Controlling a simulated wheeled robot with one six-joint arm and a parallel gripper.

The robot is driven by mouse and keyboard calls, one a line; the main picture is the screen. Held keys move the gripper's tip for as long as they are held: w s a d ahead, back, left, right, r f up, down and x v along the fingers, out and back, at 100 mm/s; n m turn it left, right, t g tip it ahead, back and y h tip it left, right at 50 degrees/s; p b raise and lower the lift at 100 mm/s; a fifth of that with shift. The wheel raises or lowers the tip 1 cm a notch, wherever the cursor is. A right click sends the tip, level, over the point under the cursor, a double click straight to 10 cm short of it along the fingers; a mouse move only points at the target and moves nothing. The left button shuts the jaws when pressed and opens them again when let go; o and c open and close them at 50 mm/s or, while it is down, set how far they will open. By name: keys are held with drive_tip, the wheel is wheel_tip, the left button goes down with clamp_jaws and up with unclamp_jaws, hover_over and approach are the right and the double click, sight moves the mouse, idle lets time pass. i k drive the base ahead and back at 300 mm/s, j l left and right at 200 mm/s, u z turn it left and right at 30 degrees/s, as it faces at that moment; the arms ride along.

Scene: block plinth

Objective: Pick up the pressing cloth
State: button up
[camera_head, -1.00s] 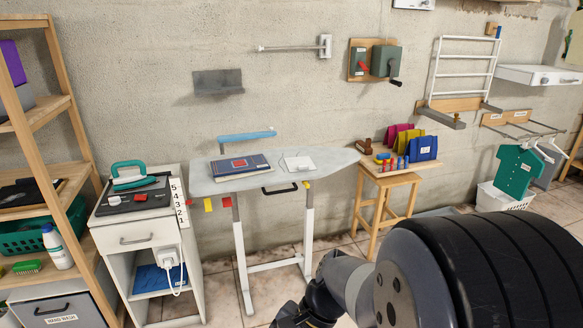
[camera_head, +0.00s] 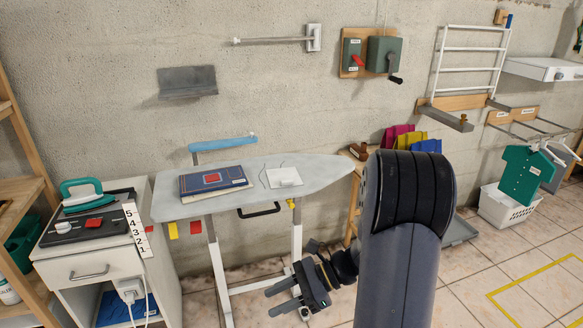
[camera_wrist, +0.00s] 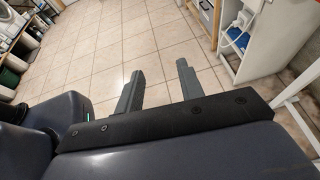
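A small flat white piece (camera_head: 284,177) lies on the ironing board (camera_head: 325,168), with a thin dark line beside it; I cannot tell whether it is the pressing cloth. A blue folded-looking item or book (camera_head: 212,181) with a red patch lies to its left, on something pale. My gripper (camera_head: 272,302) is in front of and below the board, fingers pointing left. In the wrist view its two fingers (camera_wrist: 160,75) stand apart with only floor tiles between them. It is open and empty.
A white cabinet (camera_head: 95,262) with a teal iron (camera_head: 82,194) on top stands left of the board. A wooden stool-table (camera_head: 350,154) with coloured cloths is partly hidden by my arm. A white basket (camera_head: 505,207) stands at right. Floor at lower right is clear.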

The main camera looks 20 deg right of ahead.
sight(283, 177)
drive_tip(key=i+l, duration=1.55)
drive_tip(key=i+z, duration=0.05)
drive_tip(key=i, duration=0.05)
